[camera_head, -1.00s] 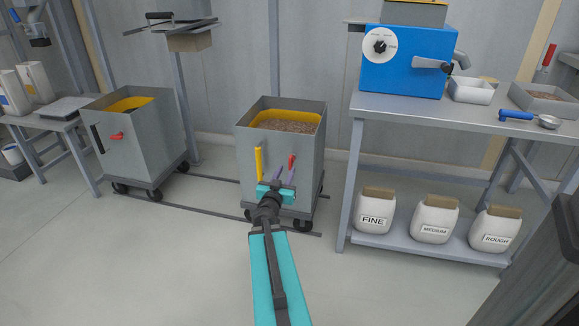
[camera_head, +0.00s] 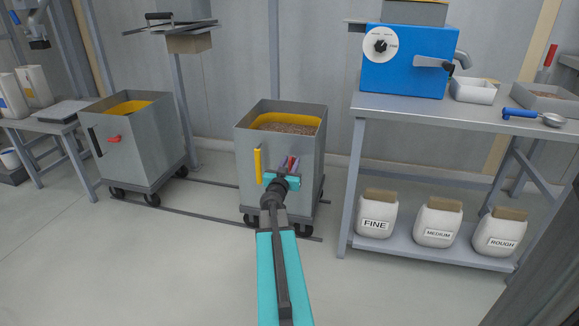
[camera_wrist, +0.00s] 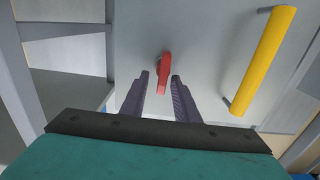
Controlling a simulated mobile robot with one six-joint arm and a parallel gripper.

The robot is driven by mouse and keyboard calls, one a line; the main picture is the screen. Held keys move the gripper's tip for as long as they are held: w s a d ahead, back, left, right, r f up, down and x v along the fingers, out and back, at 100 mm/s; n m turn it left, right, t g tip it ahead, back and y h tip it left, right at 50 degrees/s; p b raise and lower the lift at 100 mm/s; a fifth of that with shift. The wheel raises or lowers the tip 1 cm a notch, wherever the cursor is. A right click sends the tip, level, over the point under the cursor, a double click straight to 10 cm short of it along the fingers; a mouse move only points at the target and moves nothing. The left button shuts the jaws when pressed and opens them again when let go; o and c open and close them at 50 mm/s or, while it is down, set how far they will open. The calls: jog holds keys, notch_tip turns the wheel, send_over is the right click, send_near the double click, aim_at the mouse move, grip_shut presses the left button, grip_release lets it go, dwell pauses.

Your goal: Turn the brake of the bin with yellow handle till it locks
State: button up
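The bin with the yellow handle (camera_head: 246,150) is a grey box on wheels, filled with grain inside a yellow liner. Its yellow handle (camera_head: 258,164) stands upright on the front face, and also shows at the right in the wrist view (camera_wrist: 264,60). The red brake lever (camera_wrist: 163,72) is on the same face, beside the handle, pointing towards my gripper in the wrist view. My gripper (camera_wrist: 160,76) is open, with one finger on each side of the lever's lower end. I cannot tell whether the fingers touch it. In the head view my gripper partly hides the lever.
Another grey bin (camera_head: 142,150) with a dark handle and a red lever (camera_head: 113,139) stands to the left. A workbench (camera_head: 480,118) with a blue machine (camera_head: 405,62) and white jars below is close on the right. The floor in front is clear.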

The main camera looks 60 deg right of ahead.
jog(key=shift+w+d, duration=0.1)
jog(key=shift+d, duration=0.25)
